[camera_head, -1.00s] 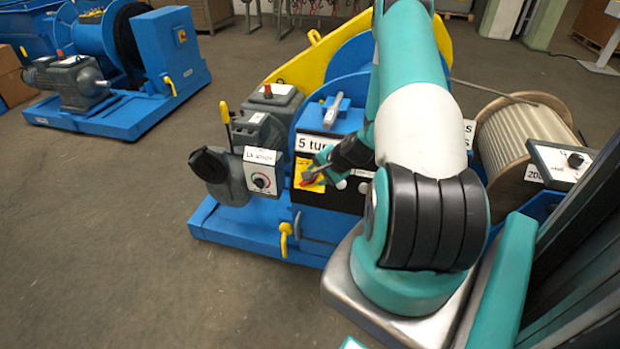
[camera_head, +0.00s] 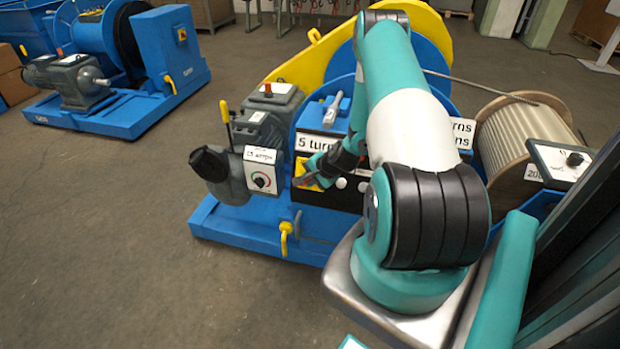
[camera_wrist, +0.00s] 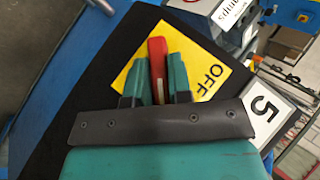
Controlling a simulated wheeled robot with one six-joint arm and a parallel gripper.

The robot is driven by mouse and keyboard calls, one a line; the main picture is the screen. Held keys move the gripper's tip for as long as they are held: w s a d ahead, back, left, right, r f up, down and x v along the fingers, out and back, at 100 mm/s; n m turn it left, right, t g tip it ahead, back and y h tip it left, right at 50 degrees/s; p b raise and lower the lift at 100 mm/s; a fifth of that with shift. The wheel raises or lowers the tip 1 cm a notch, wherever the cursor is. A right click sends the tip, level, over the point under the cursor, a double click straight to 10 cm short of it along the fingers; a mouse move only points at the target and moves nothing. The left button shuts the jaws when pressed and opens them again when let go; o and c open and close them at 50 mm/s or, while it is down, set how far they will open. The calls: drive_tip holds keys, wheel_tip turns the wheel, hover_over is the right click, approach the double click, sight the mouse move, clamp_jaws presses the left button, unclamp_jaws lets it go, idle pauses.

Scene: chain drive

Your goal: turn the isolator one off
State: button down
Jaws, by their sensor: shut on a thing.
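The isolator is a red handle (camera_wrist: 157,58) on a yellow plate (camera_wrist: 200,68) marked "OFF", set on a black panel (camera_wrist: 75,90) in the wrist view. My gripper (camera_wrist: 158,72) has its two teal fingers on either side of the red handle and is shut on it. The handle's lower part is hidden between the fingers and behind the gripper body. In the head view my gripper (camera_head: 308,180) is at the yellow plate (camera_head: 301,170) on the front of the blue machine, and the red handle is mostly hidden there.
A dial box (camera_head: 262,172) sits left of the plate, and a "5 turns" label (camera_head: 317,143) is just above it. A rope drum (camera_head: 530,135) stands at the right. The floor (camera_head: 100,240) at the left is clear.

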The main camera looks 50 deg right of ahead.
drive_tip(key=shift+r, duration=0.1)
drive_tip(key=shift+w+r+n+g+p, duration=0.15)
drive_tip(key=shift+n+g+p, duration=0.3)
drive_tip(key=shift+n+g, duration=0.6)
drive_tip(key=n+g, duration=0.1)
drive_tip(key=g, duration=0.1)
drive_tip(key=n+g+h, duration=0.1)
drive_tip(key=g, duration=0.1)
drive_tip(key=shift+w+a+n+g+b, duration=0.1)
drive_tip(key=shift+w+n+g+b, duration=0.15)
drive_tip(key=shift+b, duration=0.1)
drive_tip(key=n+g+h+b, duration=0.1)
drive_tip(key=g, duration=0.1)
drive_tip(key=n+g+h+b, duration=0.1)
drive_tip(key=g, duration=0.1)
drive_tip(key=shift+w+a+f+n+b, duration=0.1)
drive_tip(key=shift+w+f+n+b, duration=0.05)
drive_tip(key=shift+f+n+b, duration=0.2)
drive_tip(key=shift+a+n+g+h+b, duration=0.1)
drive_tip(key=shift+n+g+h+b, duration=1)
drive_tip(key=shift+n+g, duration=0.1)
drive_tip(key=shift+r, duration=0.1)
drive_tip(key=c, duration=1)
unclamp_jaws()
drive_tip(key=shift+c, duration=0.2)
